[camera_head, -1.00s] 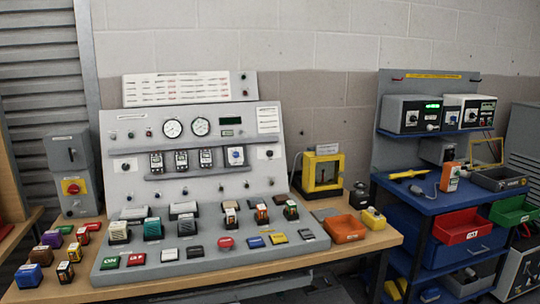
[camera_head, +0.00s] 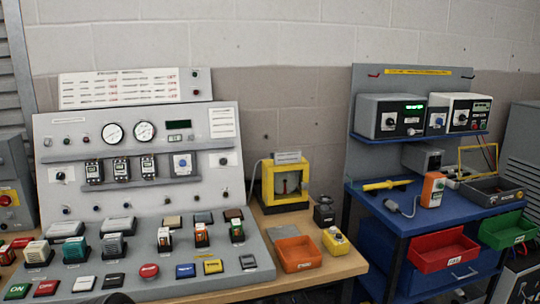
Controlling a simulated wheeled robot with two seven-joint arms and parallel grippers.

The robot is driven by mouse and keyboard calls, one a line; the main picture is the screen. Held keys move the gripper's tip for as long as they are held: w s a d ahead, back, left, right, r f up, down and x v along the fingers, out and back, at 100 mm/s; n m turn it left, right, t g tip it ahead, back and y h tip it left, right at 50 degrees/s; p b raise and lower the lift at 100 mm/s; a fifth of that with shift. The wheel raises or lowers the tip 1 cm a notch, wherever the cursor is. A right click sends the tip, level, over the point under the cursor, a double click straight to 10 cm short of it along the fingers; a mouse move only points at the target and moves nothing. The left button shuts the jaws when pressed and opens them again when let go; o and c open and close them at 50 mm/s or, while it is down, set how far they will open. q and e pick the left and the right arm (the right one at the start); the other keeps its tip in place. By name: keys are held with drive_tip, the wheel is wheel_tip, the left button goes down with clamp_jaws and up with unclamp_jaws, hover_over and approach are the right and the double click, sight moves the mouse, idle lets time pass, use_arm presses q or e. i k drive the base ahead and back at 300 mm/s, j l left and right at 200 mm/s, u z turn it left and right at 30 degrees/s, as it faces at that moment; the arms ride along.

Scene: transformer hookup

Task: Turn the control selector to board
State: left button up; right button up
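The grey sloped control panel (camera_head: 225,110) stands on the wooden bench at the left. It carries a black rotary knob (camera_head: 60,176) at its left, another black knob (camera_head: 223,161) at its right, and a blue-faced dial (camera_head: 182,163) beside a row of small modules. The labels are too small to read, so I cannot tell which knob is the control selector or where it points. Neither of my grippers can be made out. A dark rounded shape shows at the bottom edge, too cut off to identify.
Buttons and blocks cover the panel's lower deck. On the wooden bench (camera_head: 335,262) are a yellow-framed box (camera_head: 267,185), an orange bin (camera_head: 298,253) and a yellow block (camera_head: 336,241). A blue workstation (camera_head: 370,195) with instruments, tools and red and green bins stands at right.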

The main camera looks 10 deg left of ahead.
sight(224, 161)
drive_tip(key=i+l+z, duration=0.25)
drive_tip(key=i+l, duration=1)
drive_tip(key=l, duration=0.15)
